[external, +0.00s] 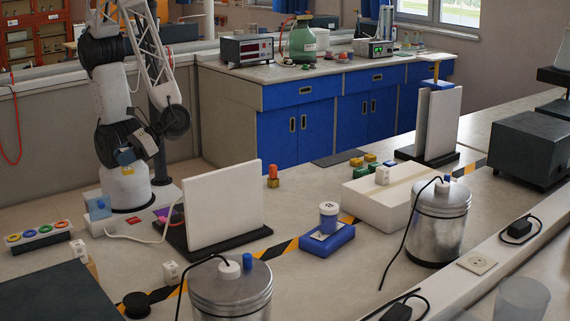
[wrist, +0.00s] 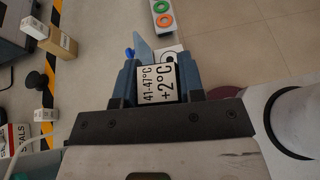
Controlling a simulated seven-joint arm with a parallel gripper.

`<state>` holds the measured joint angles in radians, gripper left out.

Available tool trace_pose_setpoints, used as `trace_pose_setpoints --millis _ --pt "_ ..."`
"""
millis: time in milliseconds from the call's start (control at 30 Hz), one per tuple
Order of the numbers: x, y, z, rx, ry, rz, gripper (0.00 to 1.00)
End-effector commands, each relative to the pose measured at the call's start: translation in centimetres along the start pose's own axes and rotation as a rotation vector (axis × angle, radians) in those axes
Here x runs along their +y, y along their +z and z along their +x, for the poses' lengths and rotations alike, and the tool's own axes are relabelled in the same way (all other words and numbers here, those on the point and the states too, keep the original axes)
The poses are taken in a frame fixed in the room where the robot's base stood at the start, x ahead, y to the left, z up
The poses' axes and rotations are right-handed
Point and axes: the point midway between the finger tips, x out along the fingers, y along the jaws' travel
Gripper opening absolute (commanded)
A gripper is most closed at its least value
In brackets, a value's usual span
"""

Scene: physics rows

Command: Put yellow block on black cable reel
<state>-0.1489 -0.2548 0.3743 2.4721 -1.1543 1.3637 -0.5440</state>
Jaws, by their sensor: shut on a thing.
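My gripper (external: 134,151) is raised above the left end of the bench, beside my base. In the wrist view its blue fingers (wrist: 157,84) are shut on a whitish block (wrist: 155,83) with black temperature print. The held block (external: 146,144) looks pale rather than clearly yellow. The black cable reel (external: 136,304) stands on the bench at the lower left, beside the striped tape, with nothing on it. It also shows at the left of the wrist view (wrist: 37,80), apart from my gripper. Small yellow blocks (external: 370,157) sit with green ones beyond the white box.
A white labelled cube (external: 170,272) stands near the reel, and a tan block (wrist: 62,43) lies beyond it. A white upright panel (external: 224,206), a metal canister (external: 230,290) and a dark box (external: 55,292) surround that area. A tray of coloured rings (external: 38,237) lies left.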

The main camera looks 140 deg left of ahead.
Motion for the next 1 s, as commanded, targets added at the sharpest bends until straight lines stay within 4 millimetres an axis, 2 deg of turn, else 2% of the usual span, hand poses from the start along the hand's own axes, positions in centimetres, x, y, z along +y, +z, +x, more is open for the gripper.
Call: trace_pose_setpoints --millis 400,767,1000 --pt "0.3 3.4 -1.4 0.001 0.001 0.002 0.11" --pt "4.5 3.8 -1.5 0.006 0.009 -0.002 0.11" --pt "8.8 4.4 -1.4 0.011 0.016 -0.004 0.11"
